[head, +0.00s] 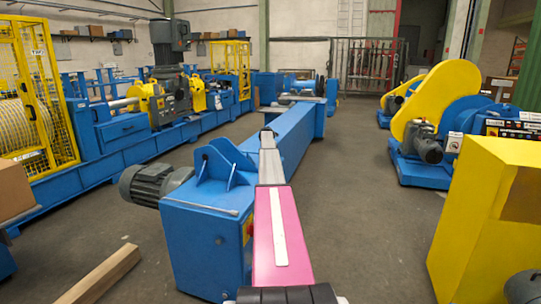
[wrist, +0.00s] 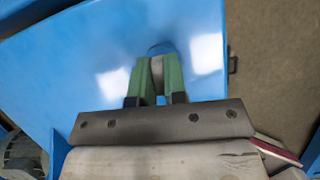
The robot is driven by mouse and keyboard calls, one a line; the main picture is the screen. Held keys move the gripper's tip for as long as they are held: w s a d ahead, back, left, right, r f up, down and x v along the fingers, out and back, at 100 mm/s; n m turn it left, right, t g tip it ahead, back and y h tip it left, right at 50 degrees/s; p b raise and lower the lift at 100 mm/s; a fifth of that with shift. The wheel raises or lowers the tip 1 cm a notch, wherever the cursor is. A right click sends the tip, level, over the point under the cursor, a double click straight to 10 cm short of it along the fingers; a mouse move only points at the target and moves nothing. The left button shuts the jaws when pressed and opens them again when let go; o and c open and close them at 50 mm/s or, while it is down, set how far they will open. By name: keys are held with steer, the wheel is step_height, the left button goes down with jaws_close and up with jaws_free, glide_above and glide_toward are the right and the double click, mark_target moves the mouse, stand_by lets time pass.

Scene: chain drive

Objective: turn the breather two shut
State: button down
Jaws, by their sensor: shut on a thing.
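In the wrist view, my gripper (wrist: 157,66) has its two green fingers shut on a small grey piece (wrist: 157,76), which I take to be breather two. A darker blue rounded part (wrist: 160,47) shows just beyond the fingertips, against a glossy blue surface (wrist: 105,45). The fingers cover the sides of the grey piece, and no label or mark showing its turn can be seen. In the head view my own pink and grey arm reaches forward over the blue machine beam (head: 297,135); the gripper and breather cannot be made out there.
A blue housing with a grey motor (head: 150,182) stands left of my arm. A yellow cabinet (head: 485,215) is close at right, with a yellow-guarded blue machine (head: 440,105) behind it. A wooden beam (head: 100,277) lies on the left floor. The floor aisle right of the beam is clear.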

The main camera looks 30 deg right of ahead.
steer(key=m+g, duration=0.1)
steer(key=m, duration=0.2)
steer(key=m+g, duration=0.1)
steer(key=m, duration=0.2)
steer(key=shift+m+h, duration=0.3)
steer(key=shift+h, duration=0.1)
steer(key=m+g, duration=0.1)
steer(key=m, duration=0.2)
steer(key=m+g, duration=0.1)
steer(key=m, duration=0.2)
steer(key=shift+g+y, duration=0.3)
steer(key=shift+g, duration=0.1)
steer(key=m+g+y, duration=0.1)
steer(key=m, duration=0.3)
steer(key=shift+w+d+r+m, duration=0.1)
steer(key=shift+m, duration=0.3)
steer(key=shift+m+g+y, duration=0.5)
steer(key=shift+m+y, duration=0.4)
steer(key=shift+m, duration=1.4)
steer(key=c, duration=1.2)
jaws_free()
steer(key=shift+o, duration=0.2)
